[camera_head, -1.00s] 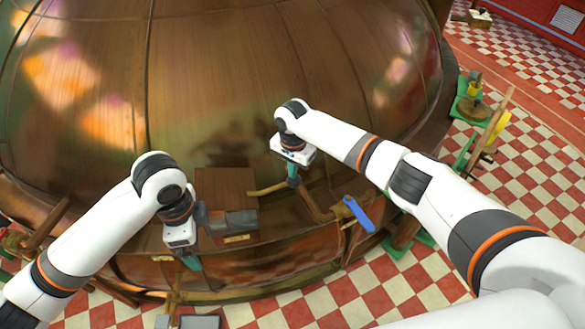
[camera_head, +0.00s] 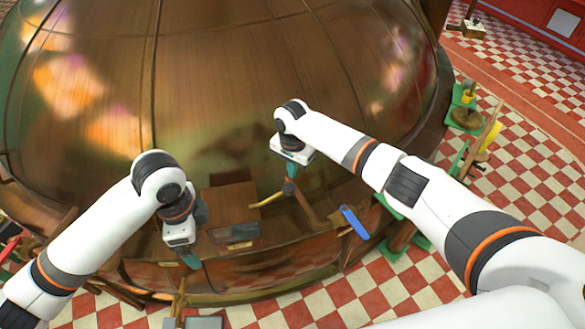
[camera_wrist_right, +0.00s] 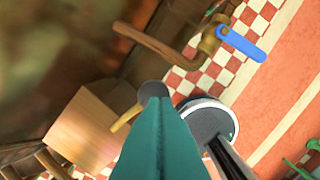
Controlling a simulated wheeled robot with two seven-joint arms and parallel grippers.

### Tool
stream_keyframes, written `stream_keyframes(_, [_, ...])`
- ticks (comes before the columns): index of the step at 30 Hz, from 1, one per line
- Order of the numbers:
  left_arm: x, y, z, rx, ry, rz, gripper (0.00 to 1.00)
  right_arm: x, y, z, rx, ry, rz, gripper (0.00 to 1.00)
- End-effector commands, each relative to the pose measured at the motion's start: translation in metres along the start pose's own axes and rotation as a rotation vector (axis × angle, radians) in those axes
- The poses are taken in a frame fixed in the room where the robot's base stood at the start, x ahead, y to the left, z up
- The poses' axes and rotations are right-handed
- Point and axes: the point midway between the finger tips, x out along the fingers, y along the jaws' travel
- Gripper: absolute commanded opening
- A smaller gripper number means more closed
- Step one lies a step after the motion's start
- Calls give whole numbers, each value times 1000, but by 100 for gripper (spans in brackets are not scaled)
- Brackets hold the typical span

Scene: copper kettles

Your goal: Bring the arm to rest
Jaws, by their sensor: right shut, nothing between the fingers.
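My right gripper (camera_head: 291,172) hangs in front of the large copper kettle (camera_head: 240,80), above its lower rim. Its teal fingers also show in the right wrist view (camera_wrist_right: 155,115), pressed together with nothing between them. My left gripper (camera_head: 190,260) points down at the kettle's lower left front; its teal fingers are small and partly hidden, so I cannot tell whether they are open. Both arms are bent at the wrist, with the grippers hanging down.
A blue valve handle (camera_head: 354,222) is right of and below my right gripper; it also shows in the right wrist view (camera_wrist_right: 241,43). A brown box-like part (camera_head: 232,200) sits between the grippers. Red-and-white checkered floor (camera_head: 520,165) lies open to the right.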

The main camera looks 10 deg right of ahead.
Motion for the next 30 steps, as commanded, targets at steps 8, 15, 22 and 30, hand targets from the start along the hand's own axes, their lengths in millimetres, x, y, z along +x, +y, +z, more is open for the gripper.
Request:
stream_keyframes(8, [1, 0, 0, 0, 0, 0, 95, 1, 0, 0, 0, 0, 0, 0])
stream_keyframes(15, [3, -3, 3, -9, -14, 2, 95, 7, -1, -10, -32, 10, 3, 0])
stream_keyframes(22, [22, -29, 32, -172, -172, 38, 95, 48, -21, -108, -371, 93, 95, 0])
stream_keyframes(30, [41, -63, 34, -601, -359, 94, 95, 49, -86, -195, -735, 58, 297, 0])
